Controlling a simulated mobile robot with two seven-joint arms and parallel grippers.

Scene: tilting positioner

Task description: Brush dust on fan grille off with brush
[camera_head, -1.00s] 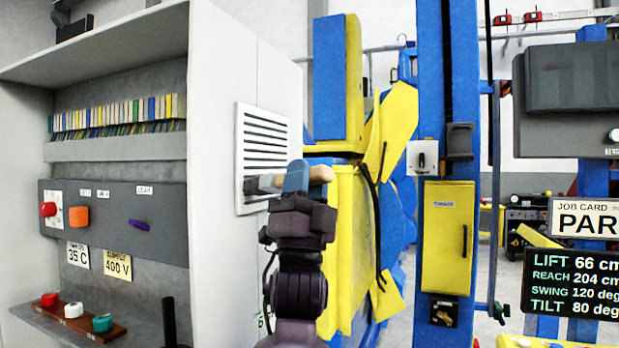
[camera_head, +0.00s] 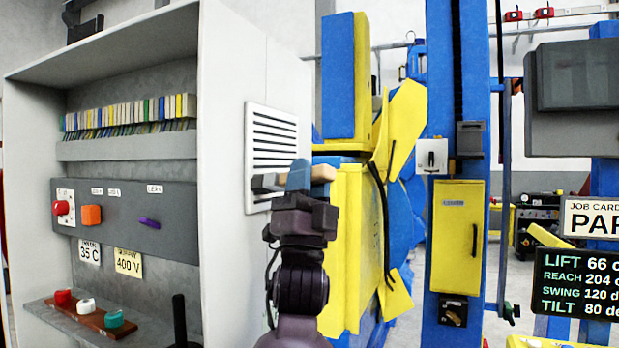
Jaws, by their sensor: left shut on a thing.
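The fan grille (camera_head: 272,130) is a white louvred panel with dark slots on the side wall of the grey cabinet. My left gripper (camera_head: 299,176) is in front of the grille's lower right, its blue finger shut on the brush (camera_head: 322,173). The brush's wooden handle end sticks out to the right of the finger. Its dark grey head (camera_head: 266,183) points left and overlaps the lower grille in the picture. I cannot tell whether the bristles touch the slats. I cannot make out dust on the slats. My right gripper is not in view.
The open cabinet (camera_head: 226,200) at left has a knob panel (camera_head: 120,215) and a shelf with coloured knobs (camera_head: 85,312). Yellow and blue machinery (camera_head: 350,240) stands close to the right of my gripper. A blue post (camera_head: 437,240) carries a yellow box (camera_head: 459,235).

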